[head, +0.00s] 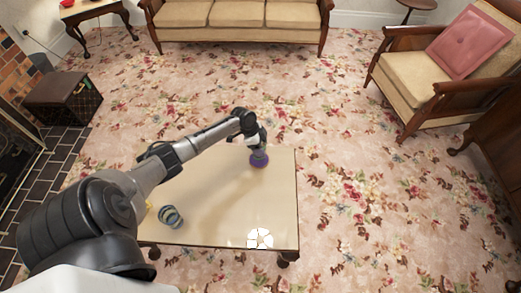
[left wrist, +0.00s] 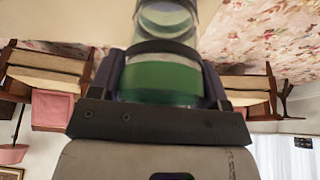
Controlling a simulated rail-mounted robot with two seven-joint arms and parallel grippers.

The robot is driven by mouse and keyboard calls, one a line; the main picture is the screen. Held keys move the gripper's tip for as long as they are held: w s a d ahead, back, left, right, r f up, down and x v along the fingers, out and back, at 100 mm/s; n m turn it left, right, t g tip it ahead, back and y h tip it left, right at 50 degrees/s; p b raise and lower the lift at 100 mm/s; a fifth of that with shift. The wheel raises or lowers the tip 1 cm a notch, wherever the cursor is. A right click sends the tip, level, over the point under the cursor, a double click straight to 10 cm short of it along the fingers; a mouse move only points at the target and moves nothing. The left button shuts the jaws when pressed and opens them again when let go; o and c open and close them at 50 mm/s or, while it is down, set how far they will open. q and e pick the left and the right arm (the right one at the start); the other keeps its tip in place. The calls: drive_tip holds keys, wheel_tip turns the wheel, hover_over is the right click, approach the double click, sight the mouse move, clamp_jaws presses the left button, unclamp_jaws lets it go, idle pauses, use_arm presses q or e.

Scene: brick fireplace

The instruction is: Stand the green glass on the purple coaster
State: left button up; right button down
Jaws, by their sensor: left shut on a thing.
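My left gripper (head: 258,150) is over the far part of the low table, just above the purple coaster (head: 260,162), which is partly covered by it. In the left wrist view, my left gripper (left wrist: 163,88) is shut on the green glass (left wrist: 163,78), with a finger on each side of it. The glass shows a green band and a clear, dark-rimmed part. In the head view the glass is mostly hidden by the gripper, and I cannot tell whether its base touches the coaster. My right gripper is not in view.
The pale table (head: 215,215) also holds a blue striped cup (head: 170,216) at the near left and a white round, petal-patterned thing (head: 260,239) at the near edge. A small yellow thing (head: 149,205) is partly hidden by my arm. The table's right side is clear.

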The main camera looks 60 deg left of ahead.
use_arm(q)
wheel_tip(320, 180, down, 3)
drive_tip(key=shift+r+b, duration=0.1)
drive_tip(key=shift+b, duration=0.5)
drive_tip(key=shift+f, duration=0.3)
drive_tip(key=shift+f, duration=0.15)
drive_tip(key=o, duration=1)
